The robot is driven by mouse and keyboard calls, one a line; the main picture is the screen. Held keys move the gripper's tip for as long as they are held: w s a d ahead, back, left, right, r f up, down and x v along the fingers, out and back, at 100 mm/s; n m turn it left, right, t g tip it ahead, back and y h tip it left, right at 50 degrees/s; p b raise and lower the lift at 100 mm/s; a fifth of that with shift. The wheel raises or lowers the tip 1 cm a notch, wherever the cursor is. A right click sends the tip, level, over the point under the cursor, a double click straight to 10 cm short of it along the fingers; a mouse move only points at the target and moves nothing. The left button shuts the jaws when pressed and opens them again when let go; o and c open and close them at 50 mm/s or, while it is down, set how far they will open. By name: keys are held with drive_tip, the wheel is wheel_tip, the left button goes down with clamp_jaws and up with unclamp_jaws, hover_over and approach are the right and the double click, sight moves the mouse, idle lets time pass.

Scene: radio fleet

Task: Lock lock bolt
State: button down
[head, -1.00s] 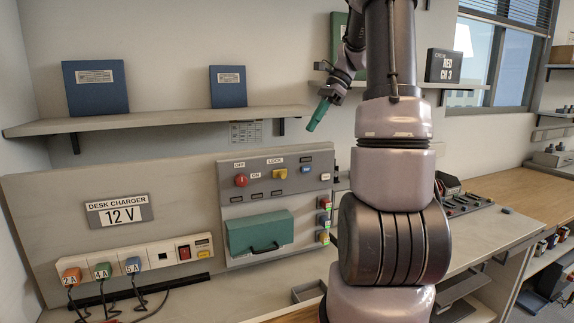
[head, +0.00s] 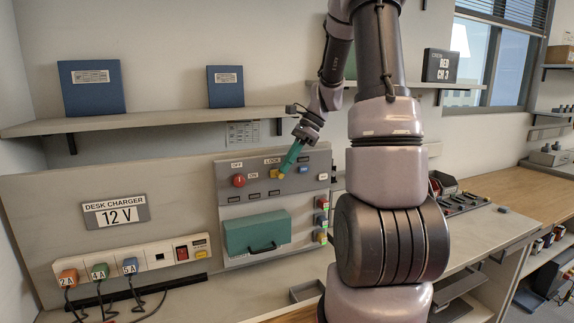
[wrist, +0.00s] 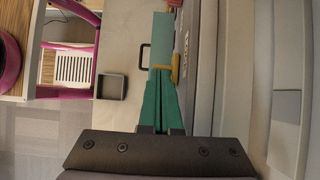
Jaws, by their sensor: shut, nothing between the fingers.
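The yellow lock bolt (head: 275,176) sits under the LOCK label on the grey wall panel (head: 232,200). In the wrist view the bolt (wrist: 175,68) shows just beyond my fingertips, at their right side. My gripper (head: 284,171) has green fingers, shut and empty. It points down and left, with the tips at the right side of the bolt in the head view. I cannot tell whether they touch it. The tips partly cover the bolt's right end and a small blue button beside it.
A red knob (head: 239,181) is left of the bolt. A green box with a handle (head: 257,233) is mounted below. The wall shelf (head: 160,120) with blue binders runs above left. Coloured buttons (head: 321,219) line the panel's right edge.

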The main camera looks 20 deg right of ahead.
drive_tip(key=shift+a, duration=1.8)
drive_tip(key=v, duration=1.4)
drive_tip(key=s+a+r+n+t+h, duration=0.2)
drive_tip(key=s+a+n+t, duration=0.1)
drive_tip(key=s+n, duration=0.4)
drive_tip(key=s+a+r+n+t+h, duration=0.2)
drive_tip(key=s+a+n+t, duration=0.2)
drive_tip(key=s, duration=0.7)
drive_tip(key=a+n, duration=0.2)
drive_tip(key=shift+s+a+r+n+h, duration=0.2)
drive_tip(key=shift+s+a+n+h, duration=0.1)
drive_tip(key=shift+n+h, duration=0.1)
